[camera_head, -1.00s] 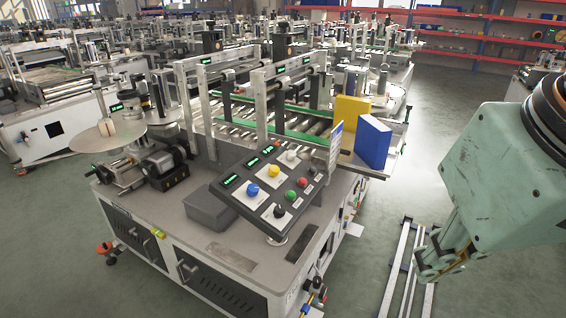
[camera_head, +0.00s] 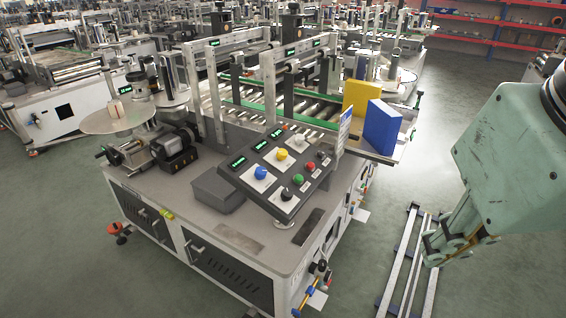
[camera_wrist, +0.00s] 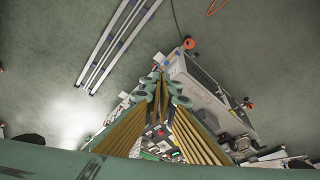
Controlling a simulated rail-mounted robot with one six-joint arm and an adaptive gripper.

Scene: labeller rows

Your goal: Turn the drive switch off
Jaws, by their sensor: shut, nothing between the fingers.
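A sloped black control panel (camera_head: 240,184) stands on the front of the labeller in the head view. It carries a blue knob (camera_head: 260,173), a yellow knob (camera_head: 282,154), a pale knob (camera_head: 299,139), a green button (camera_head: 298,179), a red button (camera_head: 310,167) and a black knob (camera_head: 287,194). The labels are too small to read, so I cannot tell which control is the drive switch. My gripper (camera_head: 432,248) hangs right of the machine, well apart from the panel. In the wrist view my gripper (camera_wrist: 160,75) is shut and empty, with the panel partly visible between its fingers.
A blue box (camera_head: 382,128) and a yellow box (camera_head: 358,98) stand on the machine's right end. A small upright sign (camera_head: 343,130) rises beside the panel. Metal rails (camera_head: 405,265) lie on the floor below my gripper. Open floor lies right of the machine.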

